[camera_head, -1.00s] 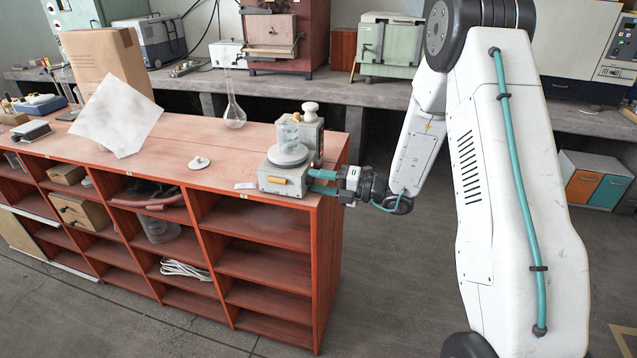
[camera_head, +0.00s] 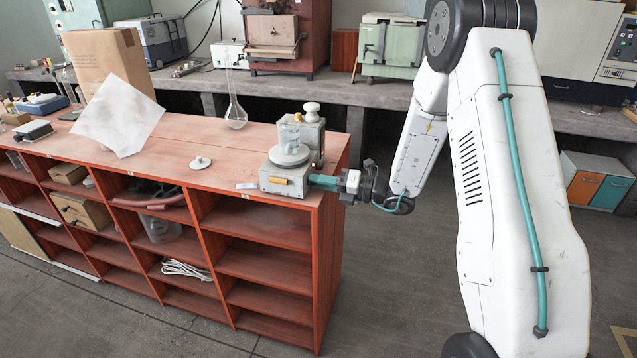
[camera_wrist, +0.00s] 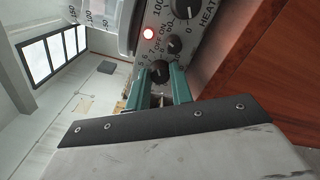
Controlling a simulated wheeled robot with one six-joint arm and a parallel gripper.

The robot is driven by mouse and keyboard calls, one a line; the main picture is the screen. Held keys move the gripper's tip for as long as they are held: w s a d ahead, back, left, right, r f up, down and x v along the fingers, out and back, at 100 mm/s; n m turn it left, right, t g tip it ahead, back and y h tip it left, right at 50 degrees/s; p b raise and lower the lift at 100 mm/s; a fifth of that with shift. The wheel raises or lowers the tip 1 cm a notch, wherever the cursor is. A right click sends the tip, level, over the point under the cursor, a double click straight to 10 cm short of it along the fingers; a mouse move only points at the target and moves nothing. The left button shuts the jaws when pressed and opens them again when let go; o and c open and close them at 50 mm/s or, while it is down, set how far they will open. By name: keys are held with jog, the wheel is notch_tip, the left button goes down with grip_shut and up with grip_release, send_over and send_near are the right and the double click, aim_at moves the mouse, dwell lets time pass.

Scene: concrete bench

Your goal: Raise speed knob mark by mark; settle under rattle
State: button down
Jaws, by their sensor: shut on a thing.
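The grey hotplate stirrer (camera_head: 285,185) sits at the near right end of the red-brown bench. A glass beaker (camera_head: 290,137) stands on its round plate, with its contents not clear. My gripper (camera_head: 318,181) reaches the stirrer's front panel from the right. In the wrist view my teal fingers (camera_wrist: 162,84) are shut on a dark round knob (camera_wrist: 160,70) with numbers around it.
A round-bottomed glass flask (camera_head: 235,116) and a white stopper-like piece (camera_head: 200,162) stand left of the stirrer. A brown paper bag (camera_head: 105,60) and a tilted white sheet (camera_head: 118,117) are farther left. Floor right of the bench is free.

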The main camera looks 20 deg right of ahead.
jog(key=n, duration=0.5)
jog(key=shift+d+f+n, duration=0.1)
jog(key=shift+f+n, duration=0.05)
jog(key=shift+n, duration=0.15)
jog(key=n, duration=1.3)
jog(key=shift+n, duration=0.3)
jog(key=n, duration=1.3)
jog(key=shift+n, duration=2.1)
